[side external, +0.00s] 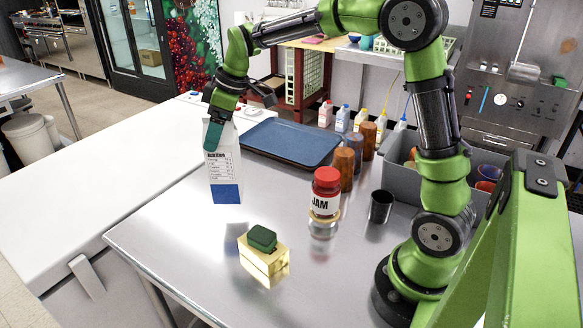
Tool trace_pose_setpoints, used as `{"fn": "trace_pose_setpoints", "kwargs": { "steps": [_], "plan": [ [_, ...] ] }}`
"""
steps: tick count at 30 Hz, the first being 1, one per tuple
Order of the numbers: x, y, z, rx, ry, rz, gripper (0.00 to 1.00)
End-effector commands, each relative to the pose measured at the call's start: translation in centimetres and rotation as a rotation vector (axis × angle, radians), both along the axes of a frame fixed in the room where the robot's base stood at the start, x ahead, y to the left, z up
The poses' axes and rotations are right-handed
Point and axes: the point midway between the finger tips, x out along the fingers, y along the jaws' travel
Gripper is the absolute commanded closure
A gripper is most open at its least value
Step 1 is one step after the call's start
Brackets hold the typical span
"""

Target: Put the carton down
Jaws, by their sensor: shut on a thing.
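The carton (225,178) is white with a blue band at the bottom and a printed label on its side. It is upright near the left edge of the steel table (180,240). My gripper (222,128) is above it and shut on its top, with a teal finger overlapping the upper left of the carton. I cannot tell for sure whether the carton's base touches the table. The far side of the carton is hidden.
A blue tray (290,142) lies behind, to the right. A jam jar (325,192), a dark cup (380,207) and a yellow block with a green top (264,252) stand on the table. A grey bin (398,160) is at the right. The table's front left is clear.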

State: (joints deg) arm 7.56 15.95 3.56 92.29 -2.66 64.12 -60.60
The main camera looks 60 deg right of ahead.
Motion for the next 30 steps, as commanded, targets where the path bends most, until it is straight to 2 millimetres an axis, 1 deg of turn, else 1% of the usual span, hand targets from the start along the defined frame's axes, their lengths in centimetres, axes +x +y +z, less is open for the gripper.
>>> {"fn": "trace_pose_setpoints", "kwargs": {
  "steps": [1, 3, 6, 9, 12, 18, 20, 27, 30],
  "plan": [
    [0.8, 1.3, 0.6, 0.000, -0.009, 0.036, 1.00],
    [1.4, 2.7, 1.1, -0.001, -0.011, 0.077, 1.00],
    [2.0, 4.4, 1.7, 0.001, -0.012, 0.125, 1.00],
    [2.5, 5.7, 2.3, 0.002, -0.016, 0.163, 1.00],
    [2.8, 6.4, 2.9, 0.004, -0.017, 0.188, 1.00],
    [3.1, 6.9, 3.9, 0.003, -0.021, 0.214, 1.00],
    [3.0, 6.9, 3.6, 0.003, -0.017, 0.219, 1.00],
    [2.9, 6.9, -0.4, 0.004, -0.010, 0.224, 1.00],
    [2.9, 6.9, -1.6, 0.005, -0.011, 0.223, 1.00]
  ]
}}
